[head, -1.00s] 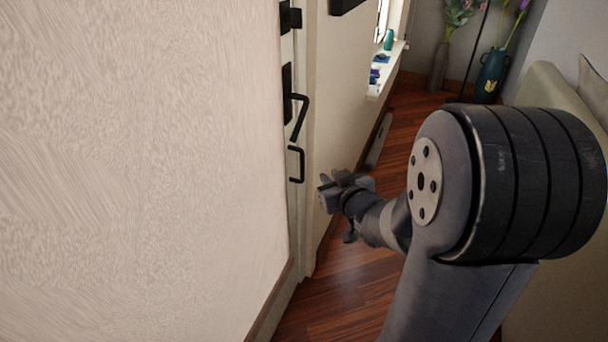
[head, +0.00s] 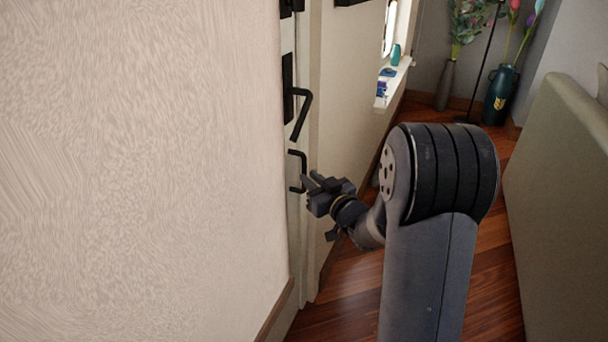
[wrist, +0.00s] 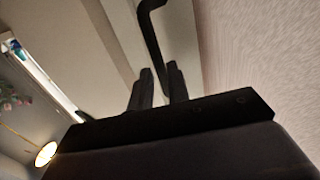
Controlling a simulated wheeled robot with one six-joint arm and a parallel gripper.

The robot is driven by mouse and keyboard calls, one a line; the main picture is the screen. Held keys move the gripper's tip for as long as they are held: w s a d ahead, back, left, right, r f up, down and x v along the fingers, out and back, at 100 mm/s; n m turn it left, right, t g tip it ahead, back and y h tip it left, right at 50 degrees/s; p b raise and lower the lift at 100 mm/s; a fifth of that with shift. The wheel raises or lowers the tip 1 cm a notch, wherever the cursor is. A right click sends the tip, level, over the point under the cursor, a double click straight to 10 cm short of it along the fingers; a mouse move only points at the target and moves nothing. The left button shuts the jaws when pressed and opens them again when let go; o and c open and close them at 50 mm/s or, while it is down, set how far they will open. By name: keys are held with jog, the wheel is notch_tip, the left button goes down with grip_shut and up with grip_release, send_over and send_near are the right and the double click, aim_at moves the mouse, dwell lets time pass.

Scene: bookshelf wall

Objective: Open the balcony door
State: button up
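The balcony door (head: 315,75) is a pale panel seen at a steep angle just past the near wall's edge; I cannot tell whether it is ajar. It carries a black lever handle (head: 301,112) and, below it, a black bracket-shaped handle (head: 304,170). My gripper (head: 308,181) is beside the lower handle, with its fingers pointing at it. In the wrist view, the two fingers (wrist: 160,72) are apart, and a black handle bar (wrist: 150,38) runs down toward the gap between them. I cannot tell whether they touch it.
The near textured wall (head: 140,170) fills the left side. A green sofa-like piece (head: 560,200) stands at right. A window sill (head: 394,85) with small items and vases (head: 502,95) are at the back. Wooden floor (head: 345,295) lies clear between.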

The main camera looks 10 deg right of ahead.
aim_at(305, 173)
jog(key=shift+x, duration=2)
jog(key=shift+c, duration=0.4)
grip_shut()
